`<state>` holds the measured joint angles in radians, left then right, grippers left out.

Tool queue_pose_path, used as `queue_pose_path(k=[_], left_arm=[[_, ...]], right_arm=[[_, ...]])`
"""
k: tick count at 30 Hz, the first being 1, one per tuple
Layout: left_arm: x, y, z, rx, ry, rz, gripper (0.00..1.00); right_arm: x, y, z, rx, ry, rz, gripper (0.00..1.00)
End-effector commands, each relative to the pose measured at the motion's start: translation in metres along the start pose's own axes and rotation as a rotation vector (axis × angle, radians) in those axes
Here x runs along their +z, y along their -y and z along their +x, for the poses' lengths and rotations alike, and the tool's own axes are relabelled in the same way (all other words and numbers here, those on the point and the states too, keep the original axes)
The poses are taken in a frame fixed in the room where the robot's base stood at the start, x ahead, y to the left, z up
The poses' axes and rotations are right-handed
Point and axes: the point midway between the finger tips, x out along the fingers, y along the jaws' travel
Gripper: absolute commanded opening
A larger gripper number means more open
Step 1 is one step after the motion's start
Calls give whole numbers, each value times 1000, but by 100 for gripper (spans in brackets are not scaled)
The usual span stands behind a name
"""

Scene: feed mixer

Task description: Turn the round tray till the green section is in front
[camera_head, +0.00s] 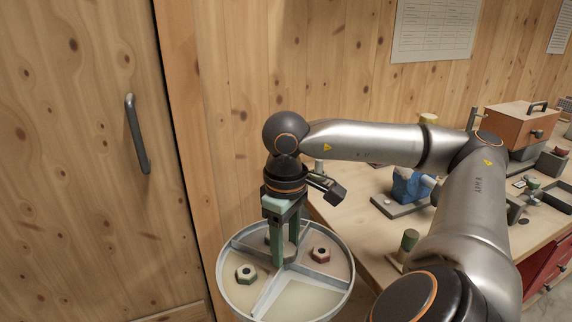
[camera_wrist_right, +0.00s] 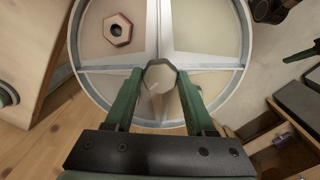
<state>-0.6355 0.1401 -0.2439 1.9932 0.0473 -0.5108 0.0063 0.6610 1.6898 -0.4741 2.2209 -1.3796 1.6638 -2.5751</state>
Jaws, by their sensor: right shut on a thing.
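The round tray (camera_head: 222,277) is pale grey with a raised rim and dividers, and also fills much of the right wrist view (camera_wrist_right: 246,62). A green hex nut (camera_head: 246,273) lies in its left section. A red hex nut (camera_head: 321,254) lies in its right section, and also shows at the upper left of the right wrist view (camera_wrist_right: 117,28). The front section looks bare; the back one is partly hidden behind the fingers. My right gripper (camera_head: 284,262) points down at the tray's middle, shut on the central knob (camera_wrist_right: 160,76). My left gripper is out of view.
A wooden workbench (camera_head: 345,205) stands to the right of the tray, close to its rim. It carries a blue vise-like object (camera_head: 408,186), a green-topped peg (camera_head: 410,239) and an orange box (camera_head: 521,117). A wooden door with a dark handle (camera_head: 137,134) is at left.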

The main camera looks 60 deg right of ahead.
Motion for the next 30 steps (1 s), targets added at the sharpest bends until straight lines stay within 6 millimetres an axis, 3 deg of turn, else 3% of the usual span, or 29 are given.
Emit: queue_pose_path(k=[16, 17, 24, 30], left_arm=[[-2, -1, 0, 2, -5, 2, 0], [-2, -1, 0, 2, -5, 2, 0], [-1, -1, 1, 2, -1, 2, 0], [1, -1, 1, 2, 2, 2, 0]], right_arm=[[0, 0, 0, 2, -1, -13, 0], [0, 0, 0, 2, -1, -13, 57], [0, 0, 0, 1, -1, -13, 84], [0, 0, 0, 1, 0, -13, 85]])
